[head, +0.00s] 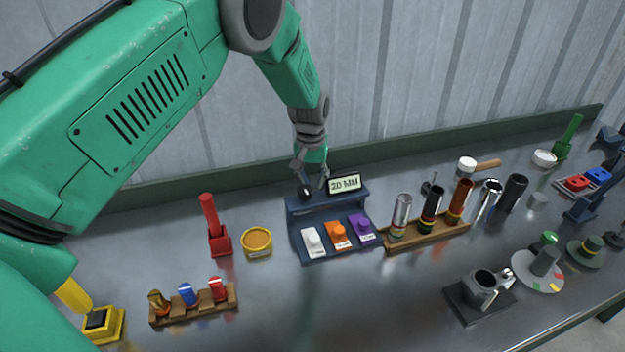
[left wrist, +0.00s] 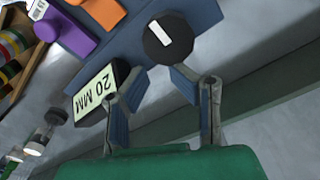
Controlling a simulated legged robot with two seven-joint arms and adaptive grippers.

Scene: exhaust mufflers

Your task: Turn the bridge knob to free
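A round black knob (left wrist: 168,38) with a white bar across its face is on the blue console; in the head view the knob (head: 305,193) is at the console's top left, partly hidden by my gripper. Beside it, a display (head: 345,183) reads "20 MM"; this display (left wrist: 100,92) also shows in the left wrist view. My left gripper (head: 313,186) is just above the knob. In the left wrist view the gripper (left wrist: 157,73) has its fingers apart, with nothing between them and the knob just past the tips. My right gripper is out of view. No "free" label is legible.
The blue console (head: 296,215) carries white, orange and purple switches (head: 338,234) in front. A red lever (head: 215,235) and yellow dish (head: 257,241) stand left of it. A wooden rack (head: 430,233) of tubes stands right. A wall (head: 410,80) rises behind the bench.

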